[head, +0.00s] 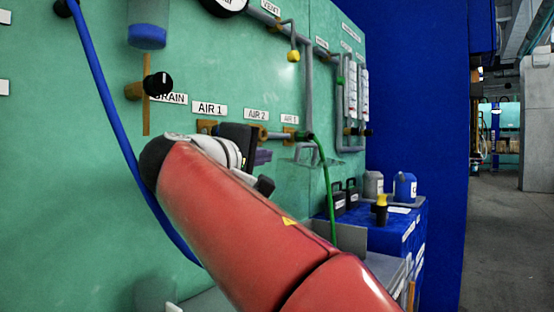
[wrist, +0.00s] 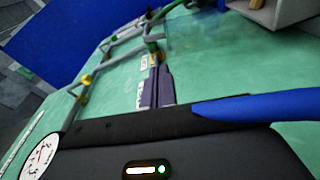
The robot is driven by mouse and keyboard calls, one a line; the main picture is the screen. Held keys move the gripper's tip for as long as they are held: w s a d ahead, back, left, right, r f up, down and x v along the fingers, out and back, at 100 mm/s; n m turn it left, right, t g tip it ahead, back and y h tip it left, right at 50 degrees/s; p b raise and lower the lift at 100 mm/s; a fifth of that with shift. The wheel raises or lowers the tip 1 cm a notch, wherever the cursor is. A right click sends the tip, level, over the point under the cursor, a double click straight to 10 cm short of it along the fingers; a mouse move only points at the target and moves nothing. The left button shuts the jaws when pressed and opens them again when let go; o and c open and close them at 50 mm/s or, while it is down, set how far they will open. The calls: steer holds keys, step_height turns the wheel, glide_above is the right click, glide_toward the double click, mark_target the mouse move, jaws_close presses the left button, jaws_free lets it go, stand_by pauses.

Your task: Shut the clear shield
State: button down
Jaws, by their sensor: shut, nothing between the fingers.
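A faint clear panel, which looks like the clear shield (head: 310,154), juts from the green wall below the AIR 3 label. Its edges are hard to make out, and I cannot tell its exact angle. My gripper (head: 263,156) is left of it, in front of the wall below the AIR 2 label. In the wrist view the dark purple fingers (wrist: 156,82) are together and empty. They point toward a pipe with a green-handled fitting. I cannot tell whether they touch the shield.
A blue hose (head: 100,90) hangs at the left, and a green hose (head: 328,185) drops from the AIR 3 fitting. Grey pipes (head: 308,80) run along the wall. A blue bench (head: 390,238) with jugs stands at the right. Open floor (head: 505,230) lies beyond.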

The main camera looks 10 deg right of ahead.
steer(key=p+x, duration=0.2)
steer(key=x, duration=0.7)
steer(key=shift+w+d+r, duration=0.2)
steer(key=shift+w+d, duration=0.05)
steer(key=shift+w, duration=0.05)
steer(key=shift+d+f, duration=0.1)
steer(key=shift+d, duration=0.05)
